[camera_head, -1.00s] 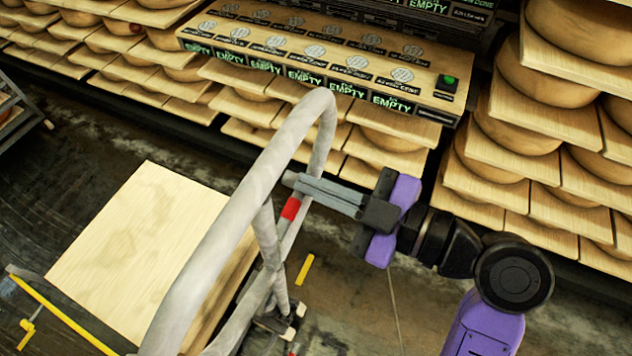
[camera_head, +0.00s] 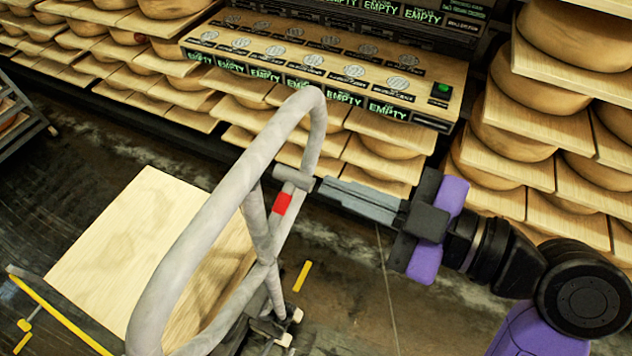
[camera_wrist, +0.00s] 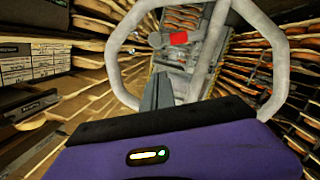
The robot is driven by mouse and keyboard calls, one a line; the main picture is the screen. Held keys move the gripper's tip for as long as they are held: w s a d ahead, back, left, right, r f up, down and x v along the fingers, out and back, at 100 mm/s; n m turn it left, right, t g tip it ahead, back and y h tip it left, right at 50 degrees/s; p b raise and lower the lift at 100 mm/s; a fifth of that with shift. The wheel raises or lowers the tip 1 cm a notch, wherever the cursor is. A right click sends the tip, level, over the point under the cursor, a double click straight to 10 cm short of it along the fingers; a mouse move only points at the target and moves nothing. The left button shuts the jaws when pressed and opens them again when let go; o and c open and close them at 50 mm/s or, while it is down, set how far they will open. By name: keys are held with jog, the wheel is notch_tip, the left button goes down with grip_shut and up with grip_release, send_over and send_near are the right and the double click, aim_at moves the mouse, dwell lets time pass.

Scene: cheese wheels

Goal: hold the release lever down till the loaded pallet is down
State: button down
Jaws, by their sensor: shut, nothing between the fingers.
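The pallet truck's grey looped handle (camera_head: 205,205) stands in front of me and also shows in the wrist view (camera_wrist: 113,70). A red patch (camera_head: 281,203) is on its upright, also seen in the wrist view (camera_wrist: 179,38). Just above it a short grey bar (camera_head: 290,179) crosses the upright, possibly the release lever. My gripper (camera_head: 322,188) is shut and empty, its tips just right of this bar; I cannot tell whether they touch. In the wrist view the fingers (camera_wrist: 163,90) point at the handle. A pale wooden board (camera_head: 135,230) lies low behind the handle; its height is unclear.
Shelves of cheese wheels (camera_head: 540,90) rise behind and right. A wooden panel with "EMPTY" labels and a green button (camera_head: 441,89) stands at the back. A yellow bar (camera_head: 303,275) lies low right of the handle. Dark floor (camera_head: 345,320) is open at the front.

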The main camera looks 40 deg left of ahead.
jog(key=shift+w+d+r+b, duration=0.15)
jog(key=shift+d, duration=0.85)
jog(key=shift+w+d+r+b, duration=0.15)
jog(key=shift+d, duration=0.85)
